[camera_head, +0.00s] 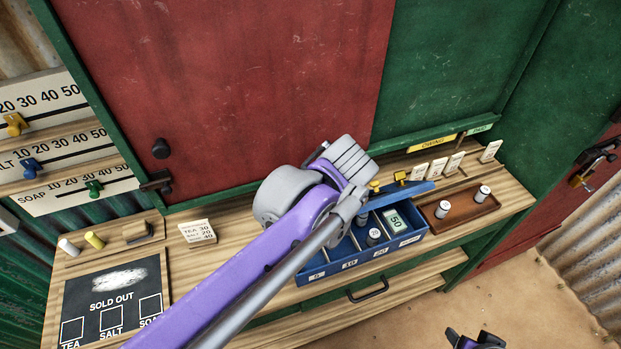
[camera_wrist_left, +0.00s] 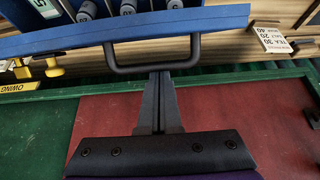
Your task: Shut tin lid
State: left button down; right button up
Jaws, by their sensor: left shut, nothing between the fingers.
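The blue cash tin (camera_head: 340,266) stands on the wooden counter, with labelled compartments holding grey cylinders and a green-and-white "50" note. Its blue lid (camera_head: 412,190) is raised, seen nearly edge-on. In the left wrist view the lid (camera_wrist_left: 70,40) shows as a blue band with a black handle (camera_wrist_left: 113,58). My left gripper (camera_wrist_left: 160,76) is shut and empty, its fingertips at the handle's bar; I cannot tell if they touch. In the head view my left arm hides that gripper and part of the tin. My right gripper (camera_head: 476,340) is partly visible at the bottom edge, away from the tin.
A brown tray (camera_head: 431,212) with two cylinders sits right of the tin. Small price cards (camera_head: 439,166) stand behind it. A price card (camera_head: 197,232) and a "sold out" board (camera_head: 105,285) are at left. Red and green panels rise behind the counter.

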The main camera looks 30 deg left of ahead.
pick_arm(q)
jog(key=s+d+f+t+y, duration=0.1)
jog(key=s+d+f+y+b, duration=0.1)
jog(key=d, duration=0.1)
jog(key=shift+s+f+t, duration=0.2)
jog(key=shift+s+t, duration=0.05)
jog(key=shift+t, duration=0.15)
jog(key=s+d+f+t+y+b, duration=0.3)
jog(key=d+f+b, duration=0.1)
jog(key=f+b, duration=0.2)
jog(key=shift+s+y, duration=0.25)
jog(key=shift+y, duration=0.15)
pick_arm(e)
jog(key=s+f, duration=0.3)
jog(key=f, duration=0.6)
jog(key=shift+f+g, duration=0.35)
jog(key=shift+g, duration=0.05)
pick_arm(q)
jog(key=shift+f, duration=0.1)
